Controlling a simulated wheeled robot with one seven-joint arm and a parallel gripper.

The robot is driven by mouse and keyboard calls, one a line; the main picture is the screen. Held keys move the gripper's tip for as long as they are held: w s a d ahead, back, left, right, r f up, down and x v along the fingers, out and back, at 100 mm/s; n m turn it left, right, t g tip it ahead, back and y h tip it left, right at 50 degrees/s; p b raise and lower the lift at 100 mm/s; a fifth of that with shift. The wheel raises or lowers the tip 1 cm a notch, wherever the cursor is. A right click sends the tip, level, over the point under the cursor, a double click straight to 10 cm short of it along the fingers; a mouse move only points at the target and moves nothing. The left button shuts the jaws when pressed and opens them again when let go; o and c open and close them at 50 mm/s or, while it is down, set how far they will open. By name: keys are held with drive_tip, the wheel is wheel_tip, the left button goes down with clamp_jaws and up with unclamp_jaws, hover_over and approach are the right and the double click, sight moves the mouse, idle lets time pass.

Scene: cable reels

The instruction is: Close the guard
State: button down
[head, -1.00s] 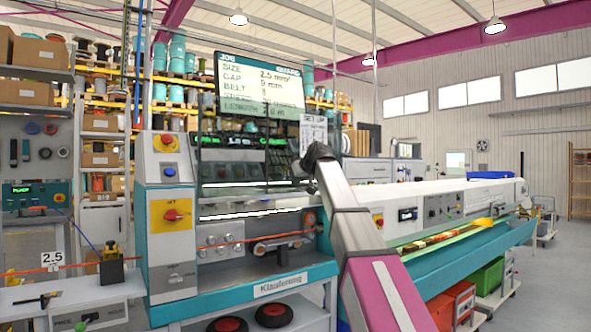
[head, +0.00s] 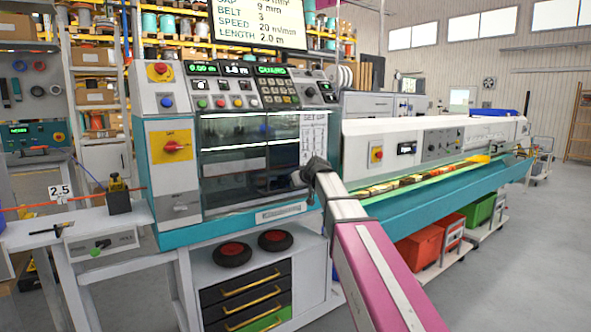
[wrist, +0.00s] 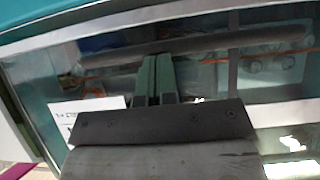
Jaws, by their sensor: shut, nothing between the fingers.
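The guard (head: 240,165) is a clear panel on the front of the teal and white machine (head: 172,205). It hangs down over the opening, and its lower edge is just above the machine's front label. A white set-up sheet (head: 313,135) is at its right side. My gripper (head: 308,172) is at the guard's lower right; its fingers are hard to make out there. In the wrist view my gripper (wrist: 155,75) is shut and empty, with its tips close to a long grey bar (wrist: 205,45) across the guard (wrist: 200,78). I cannot tell whether they touch.
A long white conveyor unit (head: 430,135) with a teal trough (head: 450,195) extends to the right. Red (head: 418,250) and green (head: 480,210) bins stand under it. Drawers (head: 245,300) are below the machine. A side bench (head: 75,230) is at the left. Floor is clear at the right.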

drive_tip(key=shift+w+f, duration=0.1)
drive_tip(key=shift+f, duration=1.35)
